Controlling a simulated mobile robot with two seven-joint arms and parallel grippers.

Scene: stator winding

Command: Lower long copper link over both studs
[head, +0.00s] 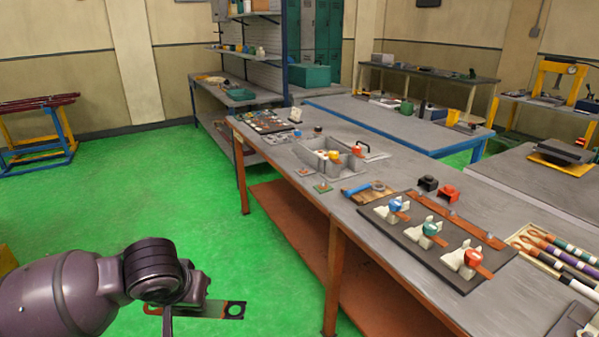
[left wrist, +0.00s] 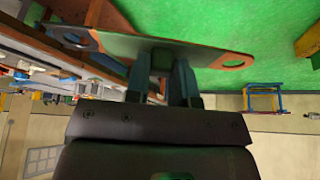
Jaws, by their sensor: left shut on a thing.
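My left gripper (head: 188,304) is shut on a long copper link (head: 236,310) and holds it over the green floor, left of and apart from the workbench. In the left wrist view the link (left wrist: 205,55) is a flat bar with a round hole near each end, gripped around its middle by the fingers (left wrist: 163,75). On the bench, a dark board (head: 378,218) carries white fixtures with blue, green and red tops and copper strips. Small upright pieces stand around it; I cannot tell which are the two studs. My right gripper is not in view.
The long grey workbench (head: 345,225) runs from back left to front right. It also bears a grey bin (head: 318,163), a black block (head: 428,183), a red block (head: 448,193) and striped handles (head: 560,245). The floor (head: 150,190) left of the bench is clear.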

